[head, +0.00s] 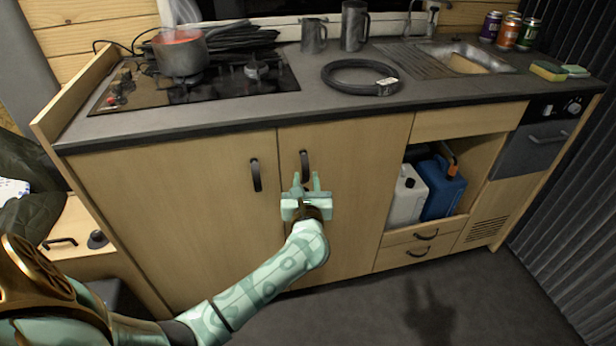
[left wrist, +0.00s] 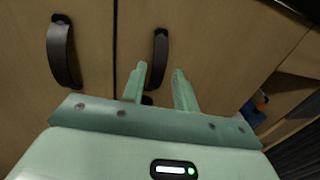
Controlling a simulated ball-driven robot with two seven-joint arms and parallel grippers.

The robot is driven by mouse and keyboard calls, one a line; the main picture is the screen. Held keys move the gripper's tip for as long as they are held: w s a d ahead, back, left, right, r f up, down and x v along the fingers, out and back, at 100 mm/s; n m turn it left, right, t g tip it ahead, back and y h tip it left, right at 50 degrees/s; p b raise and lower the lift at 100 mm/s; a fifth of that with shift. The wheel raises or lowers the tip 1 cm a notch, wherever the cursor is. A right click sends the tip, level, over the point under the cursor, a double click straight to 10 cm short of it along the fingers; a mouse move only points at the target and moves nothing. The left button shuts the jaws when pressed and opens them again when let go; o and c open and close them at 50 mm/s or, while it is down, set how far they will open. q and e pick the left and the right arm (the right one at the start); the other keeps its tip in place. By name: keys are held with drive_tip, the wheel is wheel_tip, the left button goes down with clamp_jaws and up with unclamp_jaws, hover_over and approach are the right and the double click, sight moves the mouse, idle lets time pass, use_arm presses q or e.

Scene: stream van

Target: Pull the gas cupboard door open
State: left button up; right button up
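Two wooden cupboard doors stand side by side under the hob, both closed: the left door (head: 180,210) and the right door (head: 350,190). Neither is marked as the gas cupboard. The left door has a dark curved handle (head: 256,175), also in the left wrist view (left wrist: 62,50). The right door has a matching handle (head: 304,163), which shows in the left wrist view (left wrist: 160,58). My left gripper (head: 306,182) is open at the lower end of the right handle. Contact cannot be told.
The worktop above holds a pot (head: 181,55) on the hob, a coiled black hose (head: 345,88) and mugs. An open shelf at right holds a white canister (head: 407,198) and a blue canister (head: 442,188). The floor (head: 390,310) before the doors looks clear.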

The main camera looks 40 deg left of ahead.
sight(306, 171)
use_arm(q)
drive_tip(key=shift+b+x, duration=0.3)
drive_tip(key=shift+x, duration=1.25)
clamp_jaws()
